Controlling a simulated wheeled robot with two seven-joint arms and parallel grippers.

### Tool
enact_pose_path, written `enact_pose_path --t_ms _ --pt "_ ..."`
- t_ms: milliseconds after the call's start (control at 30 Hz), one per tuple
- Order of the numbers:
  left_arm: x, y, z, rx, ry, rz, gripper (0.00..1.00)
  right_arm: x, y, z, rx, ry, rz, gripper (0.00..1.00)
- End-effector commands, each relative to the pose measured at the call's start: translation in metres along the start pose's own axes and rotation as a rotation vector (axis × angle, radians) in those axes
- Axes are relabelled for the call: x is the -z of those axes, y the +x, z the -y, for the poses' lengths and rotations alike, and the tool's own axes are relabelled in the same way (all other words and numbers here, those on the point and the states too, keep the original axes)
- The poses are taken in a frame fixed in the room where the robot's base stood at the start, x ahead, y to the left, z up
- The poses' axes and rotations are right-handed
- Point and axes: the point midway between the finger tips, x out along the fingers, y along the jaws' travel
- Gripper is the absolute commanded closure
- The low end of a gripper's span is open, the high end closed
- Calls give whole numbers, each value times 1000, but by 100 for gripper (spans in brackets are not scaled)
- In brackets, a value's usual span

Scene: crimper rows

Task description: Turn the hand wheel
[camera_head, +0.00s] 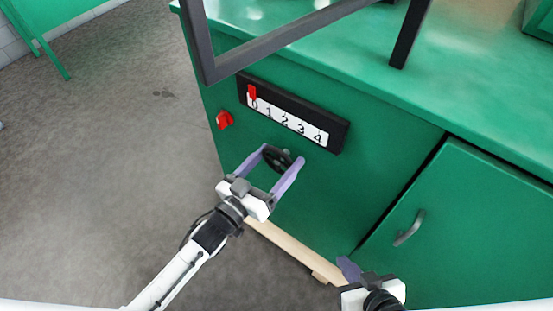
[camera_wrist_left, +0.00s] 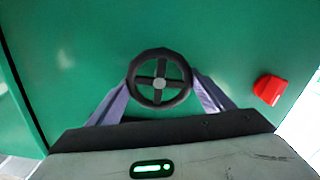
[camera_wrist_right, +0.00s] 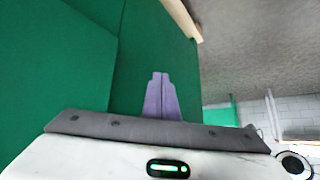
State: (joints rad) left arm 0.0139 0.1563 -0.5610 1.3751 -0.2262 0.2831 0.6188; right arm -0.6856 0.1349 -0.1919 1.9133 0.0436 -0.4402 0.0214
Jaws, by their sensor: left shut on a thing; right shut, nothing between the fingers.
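The black hand wheel (camera_head: 279,158) with its spokes is on the front of the green cabinet, below the number scale. It also shows in the left wrist view (camera_wrist_left: 159,67), with a grey hub. My left gripper (camera_head: 283,160) is shut on the wheel, one purple finger at each side of its rim. The scale (camera_head: 288,118) reads 0 to 4, and its red pointer (camera_head: 252,92) is at 0. My right gripper (camera_head: 350,268) is shut and empty, low in front of the cabinet; its closed fingers also show in the right wrist view (camera_wrist_right: 160,95).
A red knob (camera_head: 224,119) is left of the wheel, also in the left wrist view (camera_wrist_left: 270,89). A cabinet door with a grey handle (camera_head: 410,228) is at the right. A dark frame (camera_head: 290,38) stands on the green top (camera_head: 470,90). Open floor (camera_head: 90,190) lies left.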

Motion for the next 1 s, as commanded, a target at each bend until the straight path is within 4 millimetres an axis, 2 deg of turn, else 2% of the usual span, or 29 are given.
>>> enact_pose_path --t_ms 367,1000 --pt "0 0 -1 -1 107 0 48 1 0 0 0 0 -1 100" --pt "-3 -1 -4 -1 675 1 48 -2 2 0 0 0 -1 100"
